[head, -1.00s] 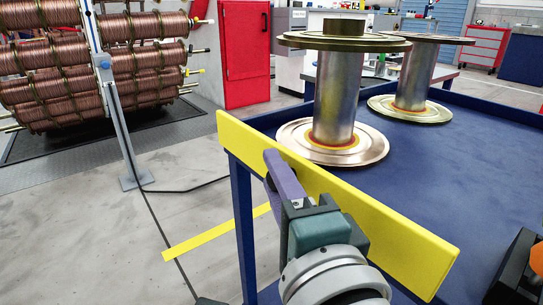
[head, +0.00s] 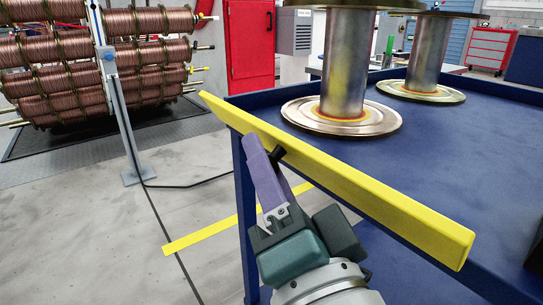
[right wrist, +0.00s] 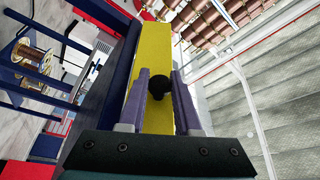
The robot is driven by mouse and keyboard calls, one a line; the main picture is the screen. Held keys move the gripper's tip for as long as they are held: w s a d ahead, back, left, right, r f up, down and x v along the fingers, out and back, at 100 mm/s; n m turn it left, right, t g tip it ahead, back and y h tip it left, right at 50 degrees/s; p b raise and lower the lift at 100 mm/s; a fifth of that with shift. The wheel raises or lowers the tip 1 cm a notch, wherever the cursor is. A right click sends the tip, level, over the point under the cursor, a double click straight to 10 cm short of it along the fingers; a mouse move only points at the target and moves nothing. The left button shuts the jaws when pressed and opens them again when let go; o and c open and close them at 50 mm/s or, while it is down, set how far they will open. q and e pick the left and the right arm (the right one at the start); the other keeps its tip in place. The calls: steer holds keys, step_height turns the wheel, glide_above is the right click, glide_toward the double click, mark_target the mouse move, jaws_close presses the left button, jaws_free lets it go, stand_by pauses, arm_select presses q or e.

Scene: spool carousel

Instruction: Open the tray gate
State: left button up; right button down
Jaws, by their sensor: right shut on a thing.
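The tray gate is a long yellow bar (head: 350,185) along the near edge of the blue tray table (head: 425,180). It looks tilted, with its left end past the table's corner post. A black knob (head: 279,153) stands out from its face. My right gripper (head: 267,154) is at the knob, with one purple finger clearly seen in the head view and the other hidden. In the right wrist view both fingers flank the knob (right wrist: 158,86), shut on it, with the yellow bar (right wrist: 157,50) behind. My left gripper is not in view.
Two metal spools (head: 347,65) (head: 426,55) stand on the tray behind the gate. A carousel of copper spools (head: 90,65) with a grey post (head: 125,125) stands at the left. A dark object (head: 537,250) is at the right edge.

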steer(key=shift+w+d+f+n+g+y+b, duration=0.15)
steer(key=shift+f+n+y+b, duration=0.8)
steer(key=shift+n, duration=1.4)
steer(key=shift+s+f+n+g+y+b, duration=0.15)
steer(key=shift+f+n+y+b, duration=0.8)
steer(key=shift+n, duration=1.35)
steer(key=shift+w+d+f+n+g+y+b, duration=0.15)
steer(key=shift+f+n+y+b, duration=0.4)
steer(key=shift+n+y+b, duration=1.25)
steer(key=shift+a+n+h+p, duration=0.1)
steer(key=shift+n+h+p, duration=0.2)
steer(key=shift+n+p, duration=0.45)
steer(key=c, duration=0.6)
jaws_free()
steer(key=shift+c, duration=0.2)
steer(key=p+v, duration=0.2)
steer(key=v, duration=0.8)
